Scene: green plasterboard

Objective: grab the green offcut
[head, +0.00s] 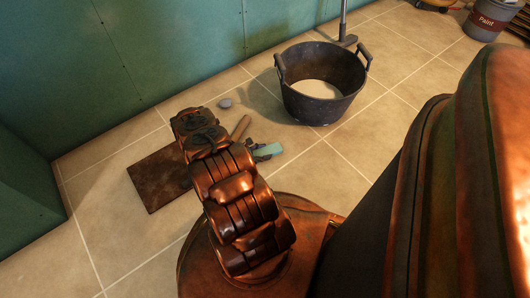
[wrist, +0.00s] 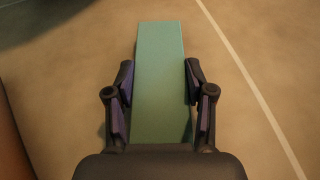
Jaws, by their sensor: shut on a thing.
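The green offcut (wrist: 160,75) is a flat, pale green strip. In the wrist view it lies lengthwise between the two fingers of my gripper (wrist: 160,92), which is shut on it. In the head view, the end of the offcut (head: 269,150) shows just right of my gripper (head: 258,153), low near the tiled floor. My arm hides the rest of it there. I cannot tell whether the offcut touches the floor.
A dark brown board (head: 155,180) lies on the floor left of my arm, with a wooden-coloured piece (head: 241,127) nearby. A small grey lump (head: 225,103) lies beyond. A black tub (head: 322,108) stands behind, before green walls (head: 130,45). A paint bucket (head: 487,22) is at far right.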

